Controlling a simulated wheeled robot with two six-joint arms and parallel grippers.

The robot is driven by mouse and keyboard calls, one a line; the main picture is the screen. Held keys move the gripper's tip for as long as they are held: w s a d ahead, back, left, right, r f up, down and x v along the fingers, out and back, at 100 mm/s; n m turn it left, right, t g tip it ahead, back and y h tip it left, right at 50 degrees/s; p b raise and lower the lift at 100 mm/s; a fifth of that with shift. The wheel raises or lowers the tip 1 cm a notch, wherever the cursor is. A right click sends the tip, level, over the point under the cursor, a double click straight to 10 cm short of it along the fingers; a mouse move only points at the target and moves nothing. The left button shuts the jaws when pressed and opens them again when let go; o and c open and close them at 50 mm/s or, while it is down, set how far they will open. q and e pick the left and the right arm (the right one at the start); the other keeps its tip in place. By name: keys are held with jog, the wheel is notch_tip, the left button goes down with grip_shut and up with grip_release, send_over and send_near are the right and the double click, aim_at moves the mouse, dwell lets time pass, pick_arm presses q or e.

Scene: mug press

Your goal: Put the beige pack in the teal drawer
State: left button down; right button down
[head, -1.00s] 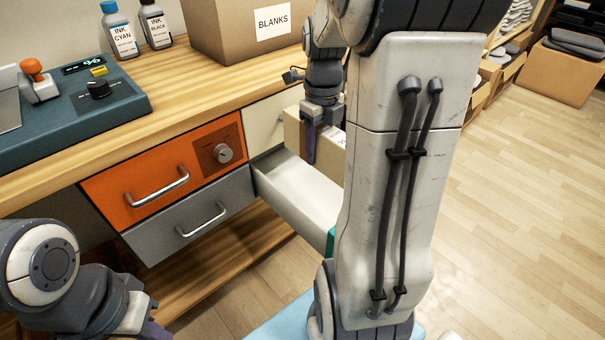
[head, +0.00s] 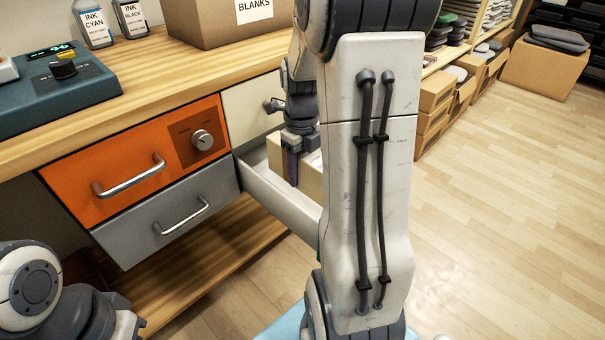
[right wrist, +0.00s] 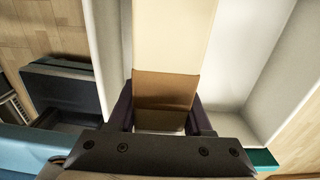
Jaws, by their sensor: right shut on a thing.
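The beige pack (head: 312,182) is between the fingers of my right gripper (head: 297,160), which is shut on it. Its lower part is hidden behind the side wall of the open drawer (head: 275,196), so it sits down within the drawer. In the right wrist view the pack (right wrist: 175,40) has a brown band and lies between pale drawer walls, nearer the left one, with bare drawer floor (right wrist: 225,60) to its right. The drawer's teal front (right wrist: 262,158) shows as a small strip there. I cannot tell whether the pack touches the floor. My left gripper is out of view.
The orange drawer (head: 135,165) and grey drawer (head: 170,217) are shut, left of the open one. A BLANKS box (head: 205,22), ink bottles (head: 92,22) and a teal device (head: 60,90) stand on the worktop.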

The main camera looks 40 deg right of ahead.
jog(key=shift+f, duration=0.5)
jog(key=shift+c, duration=1.6)
grip_release()
jog(key=shift+r, duration=0.1)
